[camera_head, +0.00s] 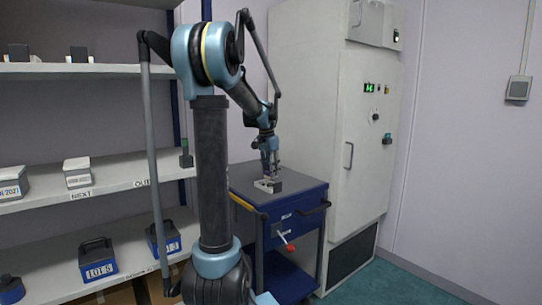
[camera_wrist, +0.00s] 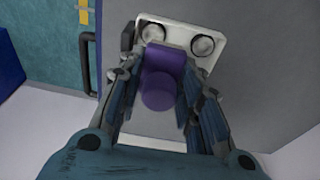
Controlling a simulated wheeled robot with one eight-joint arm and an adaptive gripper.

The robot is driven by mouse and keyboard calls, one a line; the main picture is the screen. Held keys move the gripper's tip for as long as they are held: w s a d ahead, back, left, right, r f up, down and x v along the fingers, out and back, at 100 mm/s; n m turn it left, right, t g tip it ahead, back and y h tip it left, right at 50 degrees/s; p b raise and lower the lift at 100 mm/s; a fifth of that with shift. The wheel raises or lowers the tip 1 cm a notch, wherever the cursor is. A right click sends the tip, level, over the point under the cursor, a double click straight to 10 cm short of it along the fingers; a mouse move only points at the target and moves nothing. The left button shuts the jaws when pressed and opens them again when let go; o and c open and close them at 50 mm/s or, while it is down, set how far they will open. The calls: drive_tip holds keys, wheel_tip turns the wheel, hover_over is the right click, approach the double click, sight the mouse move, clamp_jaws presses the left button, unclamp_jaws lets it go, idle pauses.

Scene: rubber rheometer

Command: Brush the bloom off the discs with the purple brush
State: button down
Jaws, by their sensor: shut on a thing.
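In the wrist view my gripper (camera_wrist: 160,98) is shut on the purple brush (camera_wrist: 160,62), one finger on each side of it. The brush lies over a pale tray (camera_wrist: 206,22), and its lower part hides some of the tray. Two round grey discs sit in the tray's far corners, the left disc (camera_wrist: 153,33) and the right disc (camera_wrist: 202,45), on either side of the brush's far end. I cannot tell whether the brush touches a disc. In the head view my gripper (camera_head: 269,172) is low over the small tray (camera_head: 262,187) on the cart; the brush is too small to make out there.
The blue cart (camera_head: 305,200) with a grey top stands against a tall white cabinet (camera_head: 335,110). Shelves at left hold labelled boxes (camera_head: 77,172) and blue containers (camera_head: 98,262). The cart top around the tray looks mostly clear.

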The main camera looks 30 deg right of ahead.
drive_tip(key=shift+r, duration=3.6)
